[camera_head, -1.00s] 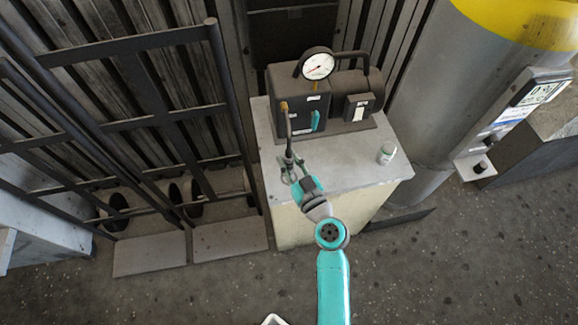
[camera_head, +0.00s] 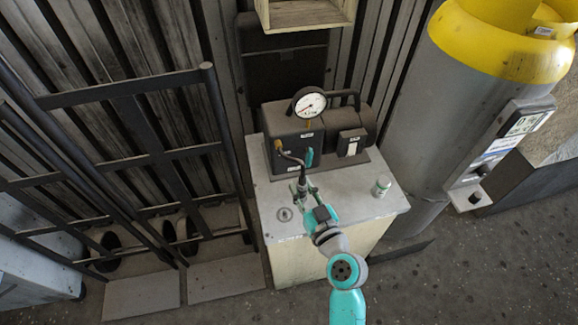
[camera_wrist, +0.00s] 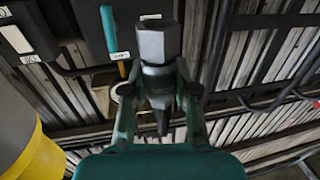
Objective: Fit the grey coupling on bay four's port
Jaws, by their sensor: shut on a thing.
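In the wrist view my gripper (camera_wrist: 158,92) is shut on the grey coupling (camera_wrist: 158,42), a pale grey six-sided piece with a darker, narrower body between the fingers. In the head view my gripper (camera_head: 303,190) is above the front left of the cabinet top. I cannot tell which part is bay four's port.
The pump has a round gauge (camera_head: 309,102) and stands on the pale cabinet (camera_head: 345,205). A dark rack (camera_head: 130,155) stands left, a large yellow-collared cylinder (camera_head: 445,115) right.

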